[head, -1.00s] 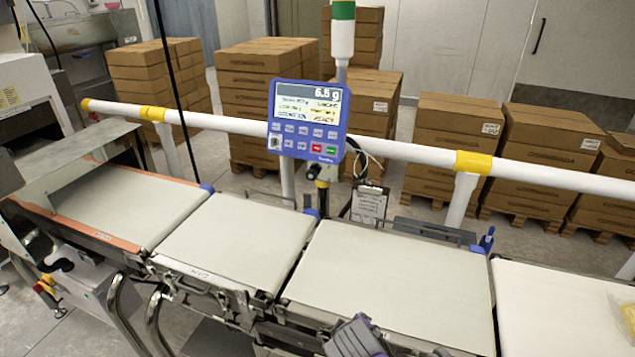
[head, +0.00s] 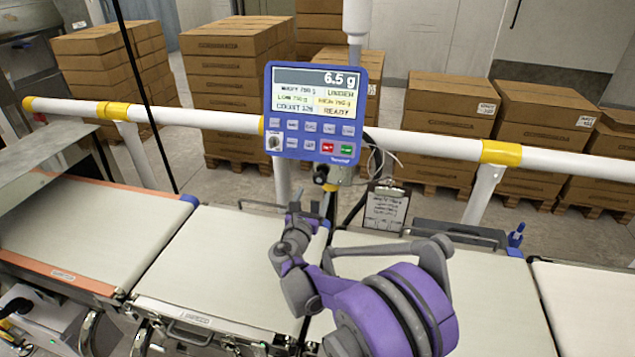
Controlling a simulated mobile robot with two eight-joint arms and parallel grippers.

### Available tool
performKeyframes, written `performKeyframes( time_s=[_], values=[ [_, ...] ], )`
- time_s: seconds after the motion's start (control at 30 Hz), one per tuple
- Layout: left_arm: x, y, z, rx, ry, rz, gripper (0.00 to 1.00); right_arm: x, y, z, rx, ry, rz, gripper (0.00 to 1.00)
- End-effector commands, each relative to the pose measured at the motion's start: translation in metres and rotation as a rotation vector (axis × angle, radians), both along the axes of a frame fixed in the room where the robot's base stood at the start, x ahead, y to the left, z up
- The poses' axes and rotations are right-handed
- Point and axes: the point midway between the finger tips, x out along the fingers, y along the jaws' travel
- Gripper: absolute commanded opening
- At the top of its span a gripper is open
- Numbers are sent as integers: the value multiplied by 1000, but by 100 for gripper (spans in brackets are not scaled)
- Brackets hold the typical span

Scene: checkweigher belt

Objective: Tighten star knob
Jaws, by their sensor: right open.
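A small dark knob (head: 320,174) sits on the post bracket just below the blue checkweigher display (head: 316,113); it is too small to tell whether it is the star knob or how tight it is. My right gripper (head: 308,207) is open and empty, a little below the knob and apart from it in the picture. My purple and grey right arm covers part of the belts below. My left gripper is not in view.
A white guard rail (head: 410,145) with yellow bands runs behind the belts. A clipboard (head: 385,208) hangs right of the post, with loose cables above it. The conveyor belt (head: 95,225) at the left is clear. Stacked cartons (head: 450,125) stand behind the rail.

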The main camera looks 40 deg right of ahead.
Motion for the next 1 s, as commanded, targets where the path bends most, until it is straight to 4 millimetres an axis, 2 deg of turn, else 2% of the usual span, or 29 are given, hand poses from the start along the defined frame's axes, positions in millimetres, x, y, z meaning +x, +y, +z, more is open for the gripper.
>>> performKeyframes(
  time_s=[0.1,0.33,0.73,0.77,1.0],
  values=[
    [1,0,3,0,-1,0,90,15,-20,1,1,-2,-3,82],
    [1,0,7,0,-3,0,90,35,-46,1,2,-2,-3,82],
    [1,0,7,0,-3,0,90,41,-52,0,3,-2,0,82],
    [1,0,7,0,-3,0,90,40,-52,0,3,-2,0,80],
    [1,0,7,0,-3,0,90,40,-52,0,3,-2,0,36]
  ],
)
